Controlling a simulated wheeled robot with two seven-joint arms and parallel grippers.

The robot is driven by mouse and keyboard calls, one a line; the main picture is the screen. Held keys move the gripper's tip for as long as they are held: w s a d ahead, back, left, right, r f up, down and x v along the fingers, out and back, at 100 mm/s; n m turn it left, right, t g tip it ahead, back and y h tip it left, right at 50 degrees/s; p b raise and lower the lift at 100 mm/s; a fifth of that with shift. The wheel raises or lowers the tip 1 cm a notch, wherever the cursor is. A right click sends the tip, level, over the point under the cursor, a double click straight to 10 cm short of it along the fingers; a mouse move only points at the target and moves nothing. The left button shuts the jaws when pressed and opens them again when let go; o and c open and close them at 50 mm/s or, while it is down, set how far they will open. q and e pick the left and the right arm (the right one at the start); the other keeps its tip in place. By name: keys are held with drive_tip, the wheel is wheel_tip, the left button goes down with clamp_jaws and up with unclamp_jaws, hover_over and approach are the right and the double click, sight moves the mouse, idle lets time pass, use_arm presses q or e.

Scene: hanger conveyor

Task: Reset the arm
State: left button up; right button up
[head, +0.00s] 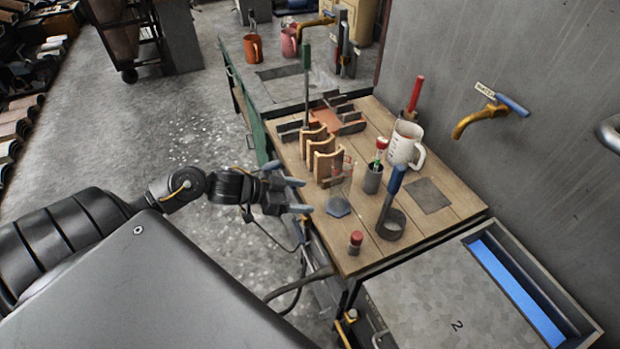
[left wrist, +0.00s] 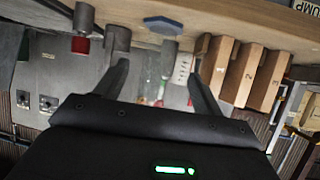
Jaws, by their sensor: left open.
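My left gripper (head: 295,194) is at the left edge of the wooden workbench (head: 455,200) in the head view. Its two fingers are apart with nothing between them. In the left wrist view the open fingers (left wrist: 160,80) point toward items on the bench top. A blue hexagonal piece (head: 338,206) stands just beyond the fingertips, apart from them; it also shows in the left wrist view (left wrist: 162,24). My left arm comes in from the left, over the floor. My right gripper does not show.
The bench holds curved wooden blocks (head: 322,160), a white measuring mug (head: 405,144), a blue-handled tool (head: 393,190) in a cup and a red-capped piece (head: 355,242). A grey cabinet (head: 445,305) adjoins at the front right.

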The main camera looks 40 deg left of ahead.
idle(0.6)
use_arm(q)
drive_tip(key=w+a+f+n+t+y, duration=0.15)
drive_tip(key=a+f+y, duration=0.35)
drive_tip(key=a+f, duration=0.75)
drive_tip(key=s+a+f+n+g+y, duration=0.15)
drive_tip(key=s+f, duration=0.35)
drive_tip(key=f, duration=0.5)
drive_tip(key=s+a+f+n+g+y, duration=0.15)
drive_tip(key=s+f, duration=0.25)
drive_tip(key=f, duration=0.6)
drive_tip(key=s+d+f+g+y, duration=0.1)
drive_tip(key=s+d+f+g, duration=0.15)
drive_tip(key=s+f, duration=0.5)
drive_tip(key=s+d+f+g, duration=0.2)
drive_tip(key=s+d+f, duration=0.1)
drive_tip(key=s+f, duration=0.5)
drive_tip(key=s+d+f+g+h+b, duration=0.1)
drive_tip(key=s+d+f, duration=0.3)
drive_tip(key=s+d, duration=1.1)
drive_tip(key=shift+f+n+g, duration=0.15)
drive_tip(key=shift+n+g, duration=0.3)
drive_tip(key=shift+g, duration=0.45)
